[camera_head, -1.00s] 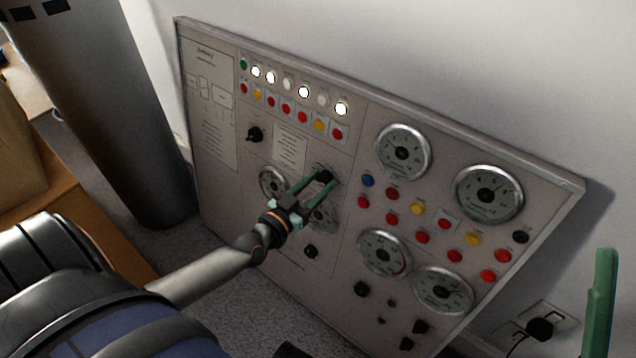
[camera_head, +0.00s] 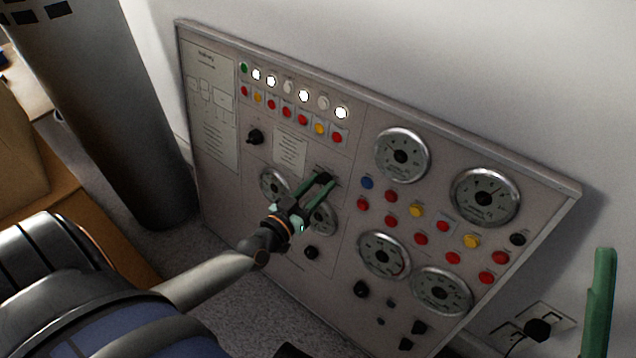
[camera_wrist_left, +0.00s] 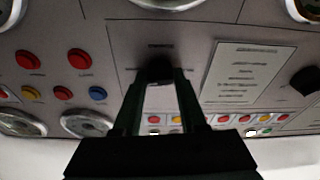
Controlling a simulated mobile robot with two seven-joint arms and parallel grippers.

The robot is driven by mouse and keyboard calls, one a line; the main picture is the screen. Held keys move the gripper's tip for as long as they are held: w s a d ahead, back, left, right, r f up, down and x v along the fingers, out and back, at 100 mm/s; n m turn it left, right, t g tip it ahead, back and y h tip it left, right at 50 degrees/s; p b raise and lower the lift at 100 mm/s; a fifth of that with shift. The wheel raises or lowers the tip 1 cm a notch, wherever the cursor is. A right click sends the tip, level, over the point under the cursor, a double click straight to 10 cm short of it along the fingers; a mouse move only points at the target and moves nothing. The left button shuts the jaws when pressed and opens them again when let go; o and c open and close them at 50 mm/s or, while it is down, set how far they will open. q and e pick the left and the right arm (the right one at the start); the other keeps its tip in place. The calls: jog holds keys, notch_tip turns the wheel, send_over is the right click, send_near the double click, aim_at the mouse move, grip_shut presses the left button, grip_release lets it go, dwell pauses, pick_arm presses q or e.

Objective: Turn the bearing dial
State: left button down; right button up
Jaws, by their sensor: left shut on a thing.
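The bearing dial, a small black knob (camera_wrist_left: 158,70), sits on the grey control panel (camera_head: 345,140) below a printed label. My left gripper (camera_head: 321,180) reaches the panel with its green fingers shut on this knob. In the left wrist view the two fingertips (camera_wrist_left: 159,76) lie on either side of the knob; its pointer direction is hidden. In the head view the fingers cover most of the knob. A green finger of my right gripper (camera_head: 600,305) shows at the right edge, away from the panel; its other finger is out of view.
Another black knob (camera_head: 255,136) is up and left of my left gripper. Round gauges (camera_head: 402,155) and coloured buttons fill the panel's right half. A lit lamp row (camera_head: 303,96) runs above. A wall socket with a black plug (camera_head: 538,329) is at lower right.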

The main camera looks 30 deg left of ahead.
pick_arm(q)
jog(key=n+p, duration=0.1)
jog(key=n, duration=0.1)
jog(key=shift+r+n+y+p, duration=0.2)
jog(key=shift+n+y+p, duration=0.1)
jog(key=shift+n+p, duration=0.1)
jog(key=n+p, duration=0.1)
jog(key=n, duration=0.1)
jog(key=shift+n+y, duration=0.4)
jog(key=n+p, duration=0.1)
jog(key=n, duration=0.1)
jog(key=shift+d+f+n+g+y+p, duration=0.1)
jog(key=shift+n+g+y+p, duration=0.2)
jog(key=shift+n, duration=0.1)
pick_arm(e)
jog(key=w+d+f+m+g+h, duration=0.1)
jog(key=w+f+m+h, duration=0.2)
jog(key=f+h, duration=0.2)
jog(key=w+d+f+m+g+h, duration=0.1)
jog(key=w+f+m+h, duration=0.3)
jog(key=f, duration=0.4)
jog(key=shift+f+g+h, duration=0.25)
jog(key=shift+g+h, duration=0.15)
jog(key=shift+g, duration=0.3)
jog(key=shift+w, duration=0.1)
pick_arm(q)
jog(key=shift+c, duration=2.4)
grip_release()
